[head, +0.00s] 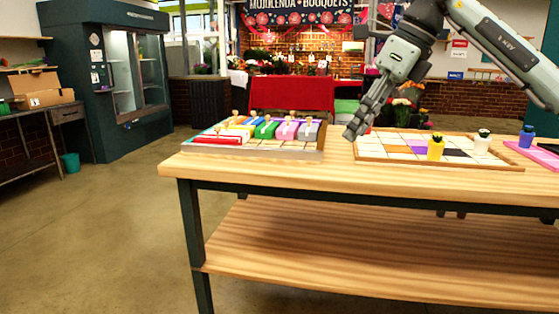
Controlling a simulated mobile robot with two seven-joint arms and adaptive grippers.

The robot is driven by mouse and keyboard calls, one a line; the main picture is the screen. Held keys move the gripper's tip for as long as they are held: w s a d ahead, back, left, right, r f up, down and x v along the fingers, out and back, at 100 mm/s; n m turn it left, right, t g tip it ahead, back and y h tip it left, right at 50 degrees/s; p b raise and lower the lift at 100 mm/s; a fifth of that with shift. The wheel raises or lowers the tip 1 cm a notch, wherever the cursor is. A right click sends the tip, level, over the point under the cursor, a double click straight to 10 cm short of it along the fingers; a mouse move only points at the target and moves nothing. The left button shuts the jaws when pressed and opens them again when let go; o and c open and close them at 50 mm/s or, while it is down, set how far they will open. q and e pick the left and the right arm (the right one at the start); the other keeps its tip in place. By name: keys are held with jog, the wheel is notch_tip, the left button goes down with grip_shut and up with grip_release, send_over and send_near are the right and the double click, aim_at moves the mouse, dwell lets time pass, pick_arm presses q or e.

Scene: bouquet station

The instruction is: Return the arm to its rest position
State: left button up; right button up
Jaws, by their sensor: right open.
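My right gripper (359,120) hangs over the wooden table (240,173), fingers pointing down and to the left. It is open with nothing seen between its fingers. It appears above the gap between the tray of coloured blocks (312,156) and the tiled board (372,148). My right arm comes in from the upper right. My left gripper is not in the picture.
A yellow pot (436,147) and a white pot (482,142) stand on the tiled board. A blue pot (526,136) stands on a pink-edged board (537,155) at right. The floor (110,230) at left is clear. A dark glass-door cabinet (110,80) stands behind.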

jog(key=w+a+f+m+t+y, duration=0.15)
jog(key=a+f+m+y, duration=0.25)
jog(key=a+y, duration=0.4)
jog(key=w+a+f+m+t+y, duration=0.1)
jog(key=w+a+f+m+y, duration=0.2)
jog(key=a+y, duration=0.55)
jog(key=w+d+f+m+t+h, duration=0.5)
jog(key=d+f+m+t+h, duration=0.5)
jog(key=m, duration=0.8)
jog(key=s+d+f+m+t+h, duration=0.1)
jog(key=d+f+m+h, duration=0.35)
jog(key=f, duration=0.45)
jog(key=s+d+f+m+t+h, duration=0.1)
jog(key=d+f+m+t+h, duration=0.15)
jog(key=f+m, duration=0.45)
jog(key=s+d+f+m+g+h, duration=0.2)
jog(key=s+d+f+m+g, duration=0.15)
jog(key=s+f, duration=0.55)
jog(key=s+d+f+m+g+h, duration=0.25)
jog(key=s+d+f+g, duration=0.2)
jog(key=f, duration=0.85)
jog(key=s+d+f+m+g, duration=0.1)
jog(key=s+f+g, duration=0.2)
jog(key=s+f, duration=0.4)
jog(key=s+d+f+m+g, duration=0.2)
jog(key=s+f+g, duration=0.2)
jog(key=s, duration=1.4)
notch_tip(320, 180, down, 3)
jog(key=shift+d+f+g+h, duration=0.15)
jog(key=shift+d+g+h, duration=0.15)
